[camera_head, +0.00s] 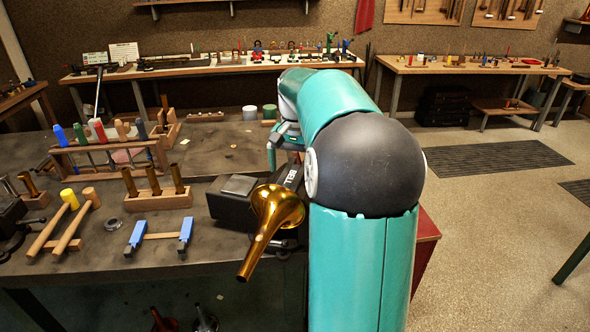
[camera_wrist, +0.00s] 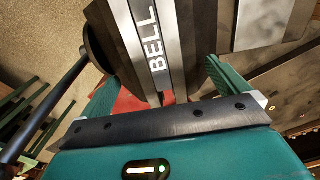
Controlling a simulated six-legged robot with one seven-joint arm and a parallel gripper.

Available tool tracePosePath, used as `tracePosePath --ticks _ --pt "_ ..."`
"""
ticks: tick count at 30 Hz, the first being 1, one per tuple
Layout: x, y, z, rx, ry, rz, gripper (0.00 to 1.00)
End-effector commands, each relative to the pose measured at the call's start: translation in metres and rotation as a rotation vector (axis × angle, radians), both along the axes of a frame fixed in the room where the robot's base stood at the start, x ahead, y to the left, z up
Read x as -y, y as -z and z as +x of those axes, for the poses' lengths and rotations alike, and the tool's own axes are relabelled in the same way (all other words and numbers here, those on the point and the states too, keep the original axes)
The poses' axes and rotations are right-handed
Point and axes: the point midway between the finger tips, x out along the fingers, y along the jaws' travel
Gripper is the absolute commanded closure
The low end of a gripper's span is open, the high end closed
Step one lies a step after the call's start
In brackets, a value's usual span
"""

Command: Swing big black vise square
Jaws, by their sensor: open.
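The big black vise (camera_head: 234,203) stands at the right end of the workbench, its body with the white word BELL turned at an angle to the bench edge. My arm hides part of it. In the wrist view the vise (camera_wrist: 152,48) fills the upper middle, slightly tilted, with a dark round end and a long handle bar (camera_wrist: 48,108) at the left. My gripper (camera_wrist: 162,75) is open, with one teal finger on each side of the BELL body. I cannot tell whether the fingers touch it. In the head view my arm mostly hides the gripper.
A brass horn bell (camera_head: 277,207) sticks out at the vise's front. Two mallets (camera_head: 64,222), a blue-ended clamp (camera_head: 160,236), a block with brass mandrels (camera_head: 157,199) and a tool rack (camera_head: 105,150) occupy the bench to the left. Open floor (camera_head: 490,220) lies right.

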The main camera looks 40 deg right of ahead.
Motion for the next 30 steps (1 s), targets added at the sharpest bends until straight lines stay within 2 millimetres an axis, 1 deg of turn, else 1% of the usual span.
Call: tracePosePath --ticks 1,4,12,17,18,20,26,30 --pt "-0.001 0.005 0.0 -0.001 -0.001 0.001 0.0" --pt "-0.002 0.01 0.002 0.0 -0.002 0.0 0.0" --pt "-0.002 0.012 0.002 0.0 -0.002 0.0 0.0" --pt "-0.002 0.011 0.002 0.0 -0.002 0.0 0.31" --pt "-0.002 0.012 0.002 0.0 -0.002 0.0 0.39" --pt "-0.002 0.012 0.001 -0.001 -0.002 0.001 0.49" --pt "-0.002 0.014 0.001 -0.003 -0.01 0.003 0.49" --pt "0.0 0.015 0.004 -0.005 -0.083 0.005 0.5"
